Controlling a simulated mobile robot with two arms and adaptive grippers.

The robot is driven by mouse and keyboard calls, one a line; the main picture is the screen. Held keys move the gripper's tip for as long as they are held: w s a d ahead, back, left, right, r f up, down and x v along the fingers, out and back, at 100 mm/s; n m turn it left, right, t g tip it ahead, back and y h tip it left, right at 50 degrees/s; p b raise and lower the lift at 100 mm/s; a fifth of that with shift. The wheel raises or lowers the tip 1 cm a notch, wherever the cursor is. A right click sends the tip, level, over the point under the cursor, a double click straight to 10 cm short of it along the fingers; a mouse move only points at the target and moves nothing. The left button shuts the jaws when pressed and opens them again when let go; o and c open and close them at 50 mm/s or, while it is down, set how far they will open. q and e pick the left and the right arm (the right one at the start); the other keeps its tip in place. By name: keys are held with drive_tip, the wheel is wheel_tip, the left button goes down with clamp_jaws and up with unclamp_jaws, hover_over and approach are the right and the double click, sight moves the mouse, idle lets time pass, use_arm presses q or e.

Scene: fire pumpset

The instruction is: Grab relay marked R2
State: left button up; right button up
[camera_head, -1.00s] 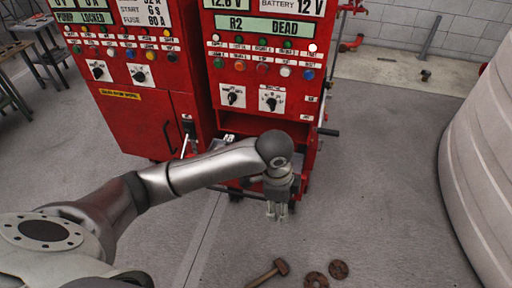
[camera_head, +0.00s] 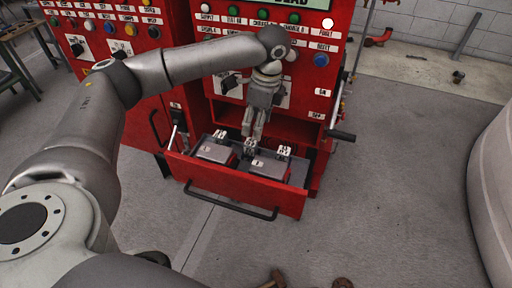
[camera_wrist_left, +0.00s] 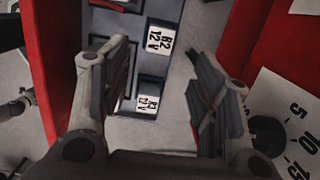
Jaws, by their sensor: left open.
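My left gripper (camera_head: 253,138) is open and empty, pointing down over a pulled-out red drawer (camera_head: 240,188) in the cabinet. Small blocks with white labels stand in the drawer: one at left (camera_head: 220,135), one at right (camera_head: 284,151), and one just below my fingertips. Their labels are too small to read in the head view. In the left wrist view a dark relay marked R2 12V (camera_wrist_left: 160,41) lies between and beyond my open fingers. A similar relay (camera_wrist_left: 149,103) sits lower, its number unclear. My right gripper is out of view.
Two grey boxes, left (camera_head: 216,152) and right (camera_head: 269,167), sit in the drawer. The drawer has a dark bar handle (camera_head: 232,205). The red panel (camera_head: 262,50) with knobs and buttons rises close behind my gripper.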

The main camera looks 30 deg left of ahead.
sight(251, 142)
use_arm(q)
drive_tip(key=f, duration=0.3)
drive_tip(key=shift+s+a+f, duration=0.3)
drive_tip(key=shift+s+a, duration=0.05)
drive_tip(key=shift+w+f, duration=0.1)
drive_tip(key=shift+f, duration=0.2)
drive_tip(key=f, duration=0.2)
drive_tip(key=a+f+p, duration=0.1)
drive_tip(key=f, duration=0.1)
drive_tip(key=shift+f, duration=0.55)
drive_tip(key=shift+c, duration=2.3)
drive_tip(key=c, duration=0.5)
drive_tip(key=shift+c, duration=0.9)
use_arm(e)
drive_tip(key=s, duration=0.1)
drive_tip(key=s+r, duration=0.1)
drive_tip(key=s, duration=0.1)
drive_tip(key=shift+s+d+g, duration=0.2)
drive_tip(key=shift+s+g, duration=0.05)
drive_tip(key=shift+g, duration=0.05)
